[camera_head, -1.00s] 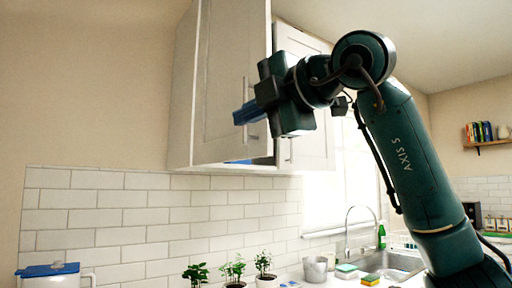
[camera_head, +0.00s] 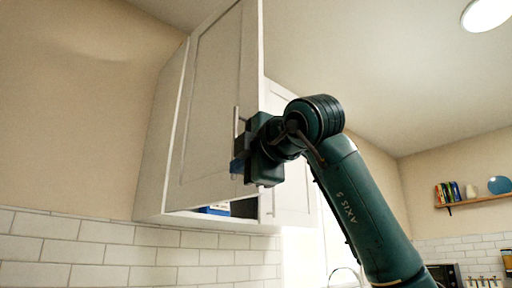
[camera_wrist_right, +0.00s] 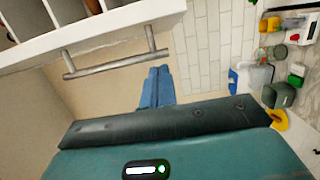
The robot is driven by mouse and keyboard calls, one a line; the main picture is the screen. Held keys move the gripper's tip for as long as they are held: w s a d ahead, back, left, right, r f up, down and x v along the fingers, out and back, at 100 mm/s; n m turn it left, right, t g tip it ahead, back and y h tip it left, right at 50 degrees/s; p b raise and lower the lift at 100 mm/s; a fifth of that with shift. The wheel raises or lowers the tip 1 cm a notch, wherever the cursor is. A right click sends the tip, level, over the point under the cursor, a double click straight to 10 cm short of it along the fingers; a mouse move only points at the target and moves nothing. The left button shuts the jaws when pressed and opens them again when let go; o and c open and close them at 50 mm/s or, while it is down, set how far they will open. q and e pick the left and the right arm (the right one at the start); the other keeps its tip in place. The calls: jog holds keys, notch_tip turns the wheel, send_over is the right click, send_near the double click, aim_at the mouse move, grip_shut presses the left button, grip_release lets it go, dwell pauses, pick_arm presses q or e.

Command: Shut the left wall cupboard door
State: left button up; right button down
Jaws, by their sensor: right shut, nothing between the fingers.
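The left wall cupboard door (camera_head: 212,95) is a white framed panel standing ajar, its handle side swung out from the cupboard (camera_head: 160,135). A dark gap shows below it. Its bar handle (camera_head: 236,122) is near the free edge, and it also shows in the wrist view (camera_wrist_right: 115,65). My right gripper (camera_head: 237,166) is at the outer face of the door, by the lower end of the handle. Its blue fingers (camera_wrist_right: 157,88) are shut and empty, beside the handle; I cannot tell whether they touch the door. My left gripper is not in view.
A blue item (camera_head: 215,209) shows inside the cupboard through the gap. A second white door (camera_head: 290,205) is to the right, partly behind my right arm. A wall shelf with books (camera_head: 448,193) is far right. The counter with several items lies below.

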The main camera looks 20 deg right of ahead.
jog(key=shift+w+d+p, duration=0.2)
jog(key=shift+w+d, duration=0.45)
jog(key=shift+d, duration=0.25)
jog(key=shift+w+d+p, duration=0.15)
jog(key=shift+w+d, duration=0.5)
jog(key=shift+d, duration=0.2)
jog(key=shift+d, duration=0.1)
